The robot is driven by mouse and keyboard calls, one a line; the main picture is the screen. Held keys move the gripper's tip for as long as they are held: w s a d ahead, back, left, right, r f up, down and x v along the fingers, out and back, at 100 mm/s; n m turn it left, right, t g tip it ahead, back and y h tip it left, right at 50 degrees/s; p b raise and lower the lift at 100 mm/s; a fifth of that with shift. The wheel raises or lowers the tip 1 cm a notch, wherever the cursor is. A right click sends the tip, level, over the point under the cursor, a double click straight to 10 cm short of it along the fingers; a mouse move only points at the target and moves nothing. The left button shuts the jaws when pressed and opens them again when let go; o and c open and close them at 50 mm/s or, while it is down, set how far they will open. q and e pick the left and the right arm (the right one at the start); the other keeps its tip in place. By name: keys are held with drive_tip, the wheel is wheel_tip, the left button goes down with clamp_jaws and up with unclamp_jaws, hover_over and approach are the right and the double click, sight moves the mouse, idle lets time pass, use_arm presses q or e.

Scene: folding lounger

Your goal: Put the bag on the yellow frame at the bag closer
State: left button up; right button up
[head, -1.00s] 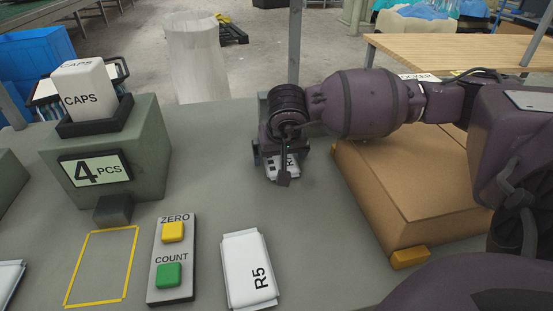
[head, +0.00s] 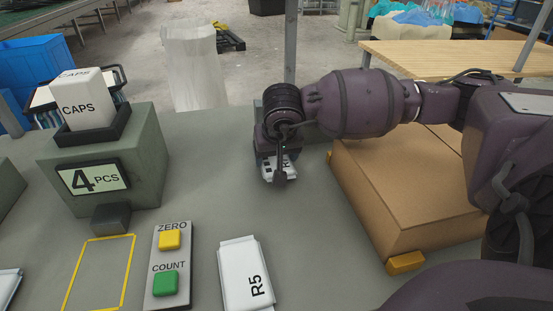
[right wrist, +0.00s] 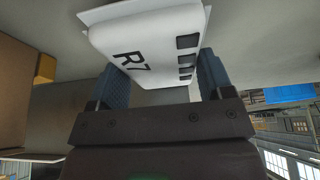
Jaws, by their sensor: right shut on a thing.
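My right gripper (head: 279,150) is shut on a white bag (head: 277,172) and holds it beside the brown box. In the right wrist view the bag (right wrist: 150,45) is marked R7, has dark squares along one side, and sits between the blue finger pads. A yellow frame (head: 110,238) is outlined on the grey table at lower left, and no bag shows inside its visible part. My left gripper is not in view.
A white bag marked R5 (head: 244,270) lies at front centre. A panel with yellow ZERO (head: 169,240) and green COUNT (head: 165,284) buttons stands beside the frame. A counter reading 4 PCS (head: 125,150) carries a CAPS box (head: 90,98). A brown box (head: 400,190) fills the right.

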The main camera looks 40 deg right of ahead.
use_arm(q)
drive_tip(key=p, duration=0.1)
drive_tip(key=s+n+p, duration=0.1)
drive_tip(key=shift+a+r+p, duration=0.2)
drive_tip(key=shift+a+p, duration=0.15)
use_arm(e)
wheel_tip(320, 180, up, 18)
drive_tip(key=shift+r, duration=0.15)
use_arm(q)
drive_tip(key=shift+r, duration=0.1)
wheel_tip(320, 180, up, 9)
drive_tip(key=p, duration=1)
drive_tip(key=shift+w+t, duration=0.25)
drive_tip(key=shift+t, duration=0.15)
use_arm(e)
drive_tip(key=s+a+f+n+y, duration=0.1)
drive_tip(key=s+a+f+n, duration=0.2)
drive_tip(key=s+a, duration=0.4)
drive_tip(key=s+a+f+n+y, duration=0.1)
drive_tip(key=s+a+f+n, duration=0.2)
drive_tip(key=a, duration=0.7)
drive_tip(key=s+f, duration=0.2)
drive_tip(key=s, duration=0.1)
drive_tip(key=shift+s+a+f+t, duration=0.15)
drive_tip(key=shift+s+a+t, duration=0.15)
drive_tip(key=shift+s+a, duration=0.05)
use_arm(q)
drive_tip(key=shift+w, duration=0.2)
